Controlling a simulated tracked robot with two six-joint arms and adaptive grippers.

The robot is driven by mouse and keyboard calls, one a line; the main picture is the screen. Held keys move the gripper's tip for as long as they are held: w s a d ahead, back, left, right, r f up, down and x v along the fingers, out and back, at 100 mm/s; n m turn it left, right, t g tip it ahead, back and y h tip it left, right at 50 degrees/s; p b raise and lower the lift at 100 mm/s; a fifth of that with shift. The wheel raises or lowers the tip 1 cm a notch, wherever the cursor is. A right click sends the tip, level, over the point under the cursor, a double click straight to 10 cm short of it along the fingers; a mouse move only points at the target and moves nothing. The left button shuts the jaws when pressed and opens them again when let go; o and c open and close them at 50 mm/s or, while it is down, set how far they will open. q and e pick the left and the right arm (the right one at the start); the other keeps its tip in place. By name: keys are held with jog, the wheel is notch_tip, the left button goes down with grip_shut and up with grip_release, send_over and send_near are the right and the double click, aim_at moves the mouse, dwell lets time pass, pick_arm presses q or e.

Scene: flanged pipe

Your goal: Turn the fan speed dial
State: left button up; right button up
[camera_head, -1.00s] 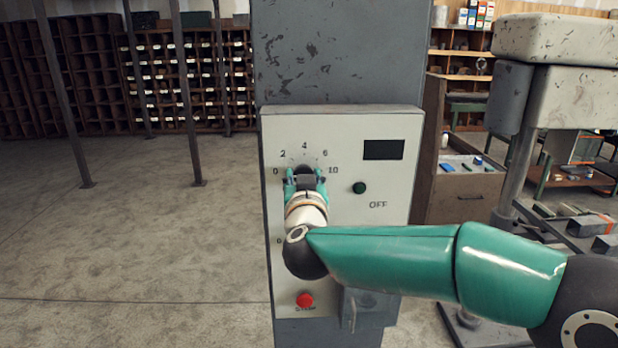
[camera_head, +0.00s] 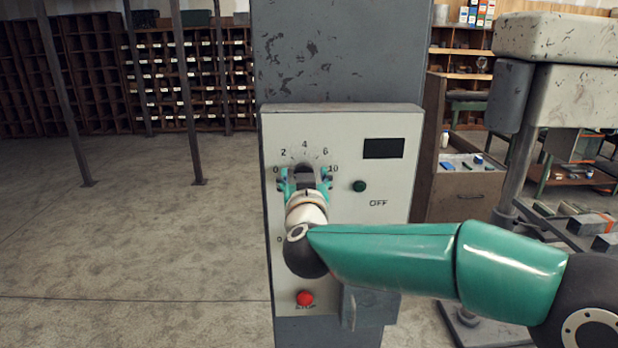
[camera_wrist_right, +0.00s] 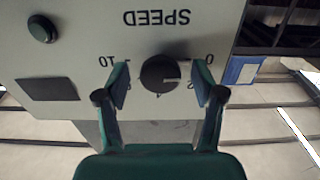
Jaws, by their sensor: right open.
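The black round speed dial (camera_wrist_right: 160,73) is on the pale control panel (camera_head: 345,215), above the word SPEED, which appears upside down in the wrist view. Its white pointer line faces right in that view, on the side of the 0 and 2 marks. In the head view the dial is largely hidden behind my right gripper (camera_head: 305,179). My right gripper also shows in the wrist view (camera_wrist_right: 160,85), open, with one green finger on each side of the dial and a visible gap to each. My left gripper is not in view.
A dark display (camera_head: 383,149), a green button (camera_head: 359,187) and a red stop button (camera_head: 305,298) are on the same panel. A grey drill-like machine (camera_head: 555,60) stands at the right. The floor at left is open beyond thin posts.

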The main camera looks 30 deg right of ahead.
jog(key=v, duration=1.2)
jog(key=shift+w+f, duration=0.1)
jog(key=shift+f, duration=0.05)
jog(key=w+f+n+g+y+b, duration=0.1)
jog(key=w+f+n+g+y, duration=0.15)
jog(key=f, duration=1.55)
jog(key=w+f+n+g+y, duration=0.1)
jog(key=w+f+n+g, duration=0.2)
jog(key=f, duration=1.5)
jog(key=s+a+f+n+g+y, duration=0.1)
jog(key=s+a+f+g+y, duration=0.2)
jog(key=f, duration=0.5)
jog(key=s+a+f+g+y, duration=0.1)
jog(key=s+a+f+y, duration=0.15)
jog(key=s+f, duration=0.5)
jog(key=s+a+f+m+g+y, duration=0.2)
jog(key=s+a+f+g+y, duration=0.2)
jog(key=s+a, duration=0.6)
notch_tip(320, 180, down, 3)
jog(key=shift+s+a+r+g+b, duration=0.15)
jog(key=shift+s+a+g+b, duration=0.2)
jog(key=shift+s+g, duration=0.6)
